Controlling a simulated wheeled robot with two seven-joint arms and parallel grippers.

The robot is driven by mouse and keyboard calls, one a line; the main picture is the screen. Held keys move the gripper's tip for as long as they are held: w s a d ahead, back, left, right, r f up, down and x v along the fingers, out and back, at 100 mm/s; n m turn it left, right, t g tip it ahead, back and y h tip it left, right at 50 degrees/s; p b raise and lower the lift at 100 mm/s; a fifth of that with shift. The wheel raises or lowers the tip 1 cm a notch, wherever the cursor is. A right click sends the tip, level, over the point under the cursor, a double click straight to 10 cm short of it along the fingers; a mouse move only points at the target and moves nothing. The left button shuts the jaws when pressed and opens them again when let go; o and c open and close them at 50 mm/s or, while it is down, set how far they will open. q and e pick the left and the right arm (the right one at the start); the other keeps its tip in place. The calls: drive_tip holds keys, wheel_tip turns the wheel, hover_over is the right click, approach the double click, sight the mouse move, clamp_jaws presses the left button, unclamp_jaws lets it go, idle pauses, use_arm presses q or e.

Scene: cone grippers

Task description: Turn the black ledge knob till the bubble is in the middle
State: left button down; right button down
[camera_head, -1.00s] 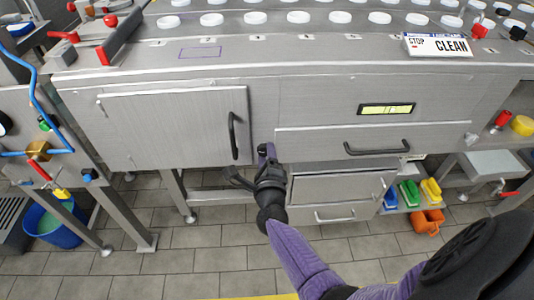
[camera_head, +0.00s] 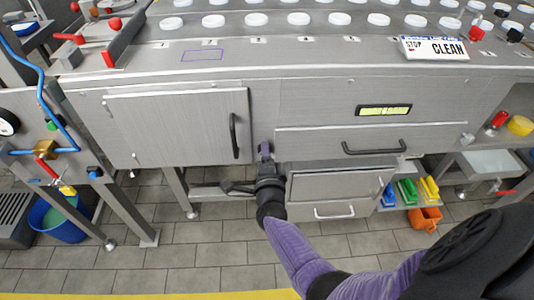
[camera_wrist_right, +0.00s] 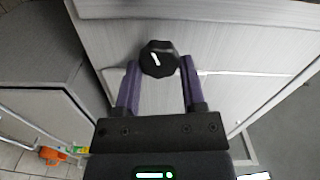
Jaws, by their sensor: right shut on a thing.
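The black knob (camera_wrist_right: 159,60) is faceted with a white mark on its face. In the right wrist view it sits between the two purple fingers of my right gripper, which is shut on it. In the head view my right gripper (camera_head: 265,149) is at the front edge of the steel bench, just right of the cabinet door; its fingers hide the knob there. The level window (camera_head: 385,110) is a black-framed yellow-green strip on the bench front, with dark marks. It is too small to tell where the bubble lies. My left gripper is not in view.
A cabinet door with a black handle (camera_head: 234,136) is close left of my right gripper. A drawer handle (camera_head: 375,147) is to the right. A lower drawer unit (camera_head: 330,190) stands below. A red knob (camera_head: 476,32) and a black knob (camera_head: 515,35) stand on the bench top.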

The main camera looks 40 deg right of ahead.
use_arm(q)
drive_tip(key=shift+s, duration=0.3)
use_arm(e)
drive_tip(key=shift+f, duration=0.1)
drive_tip(key=c, duration=0.6)
unclamp_jaws()
drive_tip(key=o, duration=0.4)
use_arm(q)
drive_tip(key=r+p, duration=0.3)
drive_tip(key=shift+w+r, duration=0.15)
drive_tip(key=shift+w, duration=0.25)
use_arm(e)
drive_tip(key=shift+o, duration=0.2)
drive_tip(key=v, duration=1)
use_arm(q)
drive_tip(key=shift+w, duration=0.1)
